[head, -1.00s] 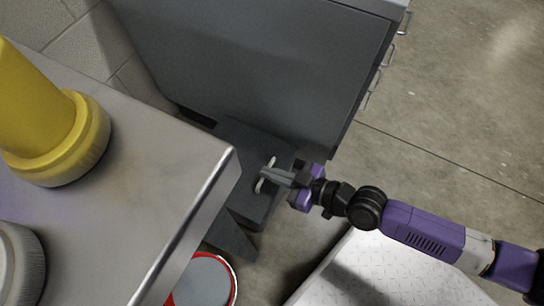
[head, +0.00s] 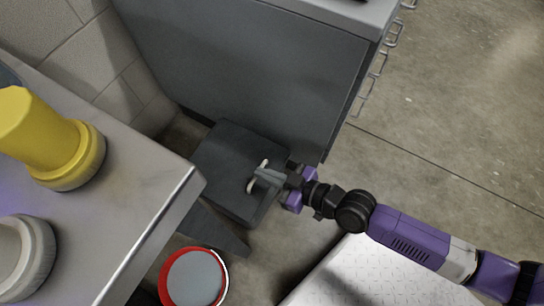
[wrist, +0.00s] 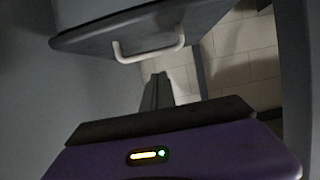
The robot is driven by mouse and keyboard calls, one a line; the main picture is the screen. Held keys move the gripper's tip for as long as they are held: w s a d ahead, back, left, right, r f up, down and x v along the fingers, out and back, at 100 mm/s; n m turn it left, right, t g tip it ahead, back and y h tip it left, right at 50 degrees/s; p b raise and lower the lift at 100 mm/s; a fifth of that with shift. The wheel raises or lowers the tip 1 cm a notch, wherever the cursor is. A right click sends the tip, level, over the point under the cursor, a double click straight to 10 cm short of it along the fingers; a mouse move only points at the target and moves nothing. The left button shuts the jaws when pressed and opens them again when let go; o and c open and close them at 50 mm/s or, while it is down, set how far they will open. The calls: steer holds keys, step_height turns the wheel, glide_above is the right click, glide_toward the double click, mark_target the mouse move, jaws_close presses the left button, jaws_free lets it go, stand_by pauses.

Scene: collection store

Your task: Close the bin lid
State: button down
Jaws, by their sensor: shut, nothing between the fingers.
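The bin's dark grey lid (head: 222,153) shows between the cabinet and the table in the head view. A pale bar handle (head: 252,186) sits near its right edge. The lid's dark underside or front face and the handle (wrist: 150,54) also show at the top of the wrist view. I cannot tell how far the lid stands open. My gripper (head: 258,175) is shut and empty, its fingertips at the handle in the head view. The fingers (wrist: 158,90) point towards the handle from below it in the wrist view; contact is unclear. The bin body is mostly hidden.
A grey cabinet (head: 240,75) stands close behind the lid. A metal table (head: 135,190) at left carries a yellow-topped object (head: 45,140) and a pale round one (head: 22,255). A red-rimmed round container (head: 195,278) and a white textured surface (head: 370,275) are in front. Floor at right is clear.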

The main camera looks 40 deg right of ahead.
steer(key=s+d+f, duration=0.2)
steer(key=s+f, duration=0.2)
steer(key=s, duration=0.4)
steer(key=shift+d, duration=0.35)
steer(key=s+r+m+h, duration=0.1)
steer(key=s+r, duration=0.3)
steer(key=r, duration=0.3)
steer(key=s+r+m+t+h, duration=0.1)
steer(key=s+r+h, duration=0.15)
steer(key=r, duration=0.55)
steer(key=s+r+m+h, duration=0.1)
steer(key=s+r, duration=0.3)
steer(key=r, duration=0.3)
step_height(320, 180, up, 28)
steer(key=p, duration=2.8)
steer(key=shift+a, duration=0.25)
steer(key=shift+s+a, duration=0.1)
